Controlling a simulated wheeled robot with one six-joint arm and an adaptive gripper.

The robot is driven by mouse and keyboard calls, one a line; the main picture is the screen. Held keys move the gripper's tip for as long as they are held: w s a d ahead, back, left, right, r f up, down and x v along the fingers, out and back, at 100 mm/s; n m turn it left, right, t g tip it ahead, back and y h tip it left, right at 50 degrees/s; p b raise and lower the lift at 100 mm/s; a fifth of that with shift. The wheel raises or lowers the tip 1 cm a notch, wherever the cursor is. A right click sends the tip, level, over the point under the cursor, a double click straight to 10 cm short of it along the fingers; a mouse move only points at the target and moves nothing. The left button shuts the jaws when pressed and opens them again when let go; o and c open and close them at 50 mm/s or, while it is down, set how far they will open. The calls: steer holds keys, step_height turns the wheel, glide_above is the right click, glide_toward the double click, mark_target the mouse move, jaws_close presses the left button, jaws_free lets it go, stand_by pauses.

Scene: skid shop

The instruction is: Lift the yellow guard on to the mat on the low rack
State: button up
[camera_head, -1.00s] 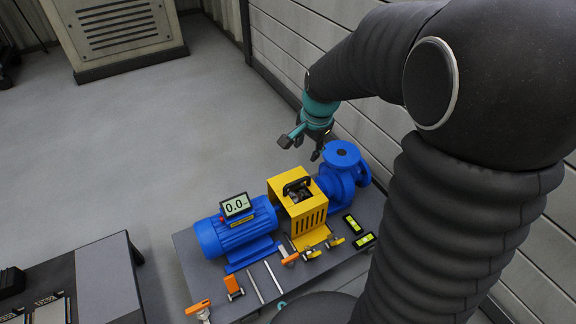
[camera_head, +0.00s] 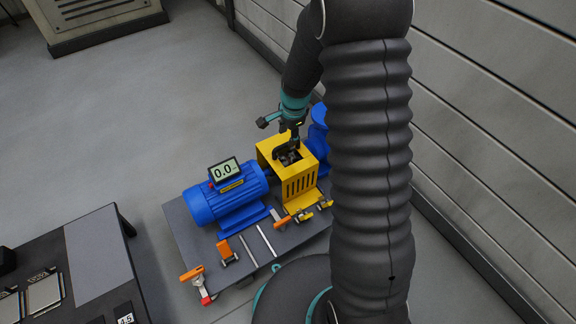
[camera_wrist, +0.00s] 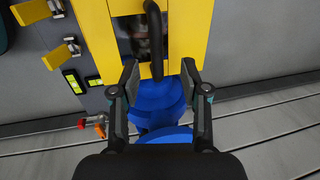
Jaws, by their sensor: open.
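The yellow guard (camera_head: 301,186) stands upright over the coupling between the blue motor (camera_head: 226,199) and the blue pump (camera_head: 319,130). It has a slotted side and a black handle on top. My gripper (camera_head: 290,138) is open just above the handle. In the wrist view, the guard (camera_wrist: 98,35) is at the top, and the end of the handle (camera_wrist: 153,40) reaches between my open fingers (camera_wrist: 160,72); contact is not visible. A low dark rack stands at the lower left, with a bare grey mat (camera_head: 98,255) on it.
Orange-handled clamps (camera_head: 224,250) and metal strips lie on the skid plate (camera_head: 185,235) in front of the motor. A display reading 0.0 (camera_head: 224,172) sits on the motor. A ribbed wall (camera_head: 480,130) runs along the right. A floor gap separates skid and rack.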

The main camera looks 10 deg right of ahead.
mark_target(287, 143)
steer(key=shift+w+a+f+b, duration=0.15)
steer(key=shift+f+b, duration=0.1)
steer(key=shift+f, duration=1.25)
steer(key=shift+w+f+b, duration=0.15)
steer(key=shift+f+b, duration=0.1)
steer(key=shift+f, duration=1.2)
jaws_close()
steer(key=shift+r, duration=0.1)
